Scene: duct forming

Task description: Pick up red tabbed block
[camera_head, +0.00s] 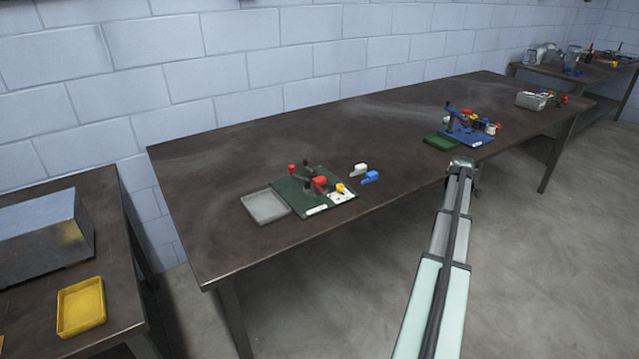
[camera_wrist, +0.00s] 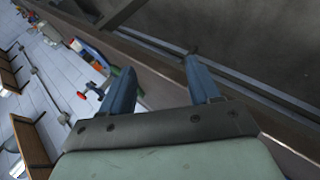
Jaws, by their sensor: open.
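Red blocks show on the dark green board on the long table in the head view. The larger red block (camera_head: 320,184) sits near the middle of the board, and a small red piece (camera_head: 292,169) is at its back left. Tabs are too small to make out. My gripper (camera_wrist: 162,62) is open in the wrist view, with two blue fingers apart and nothing between them. In the head view my arm reaches to the table's front edge, well right of the green board. A small red piece (camera_wrist: 82,95) also shows left of my fingers in the wrist view.
The dark green board (camera_head: 290,198) holds black fixtures and a yellow piece (camera_head: 341,188). A grey tray (camera_head: 265,207) lies left of it; white (camera_head: 359,168) and blue (camera_head: 371,177) blocks lie right. A blue board (camera_head: 470,136) stands near my arm. The table's middle is mostly clear.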

